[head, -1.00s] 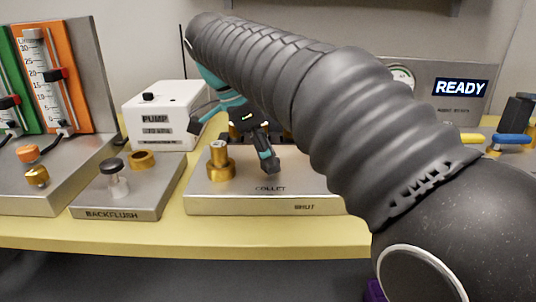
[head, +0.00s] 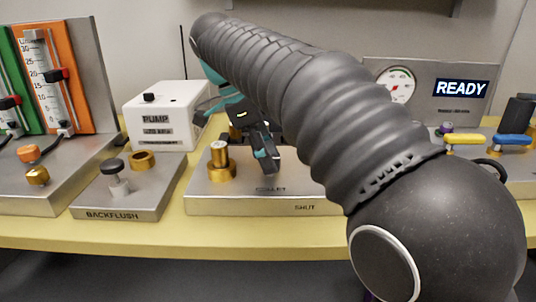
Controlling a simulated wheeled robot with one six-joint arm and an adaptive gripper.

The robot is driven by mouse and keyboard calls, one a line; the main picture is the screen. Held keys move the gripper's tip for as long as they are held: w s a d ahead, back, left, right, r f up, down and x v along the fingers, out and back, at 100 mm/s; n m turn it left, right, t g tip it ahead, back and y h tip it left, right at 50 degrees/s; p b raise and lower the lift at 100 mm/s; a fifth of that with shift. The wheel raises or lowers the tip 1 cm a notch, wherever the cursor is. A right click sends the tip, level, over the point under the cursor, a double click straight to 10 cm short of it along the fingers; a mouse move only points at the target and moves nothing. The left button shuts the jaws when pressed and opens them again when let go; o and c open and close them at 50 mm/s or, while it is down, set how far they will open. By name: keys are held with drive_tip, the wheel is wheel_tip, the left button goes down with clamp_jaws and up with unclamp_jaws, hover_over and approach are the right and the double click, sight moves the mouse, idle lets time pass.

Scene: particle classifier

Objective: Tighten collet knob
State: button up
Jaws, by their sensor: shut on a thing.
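The grey collet block (head: 210,200), lettered COLLET and SHUT, sits on the yellow bench in the middle of the head view. A brass fitting (head: 220,163) with a pale top stands upright at its left end. My gripper (head: 240,132), dark with teal parts, is over the back middle of the block, right of and behind the brass fitting. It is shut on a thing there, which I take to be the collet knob. The knob itself is hidden by the fingers and my arm, so its angle cannot be seen.
The backflush block (head: 120,200) and white pump box (head: 160,115) stand left of the collet block. Flow tubes (head: 50,90) are farther left. On the right are a gauge (head: 396,85), a READY display (head: 461,88), and yellow (head: 465,138) and blue (head: 513,140) levers.

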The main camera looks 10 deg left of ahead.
drive_tip(key=o, duration=1.1)
drive_tip(key=shift+o, duration=0.2)
drive_tip(key=shift+n, duration=0.3)
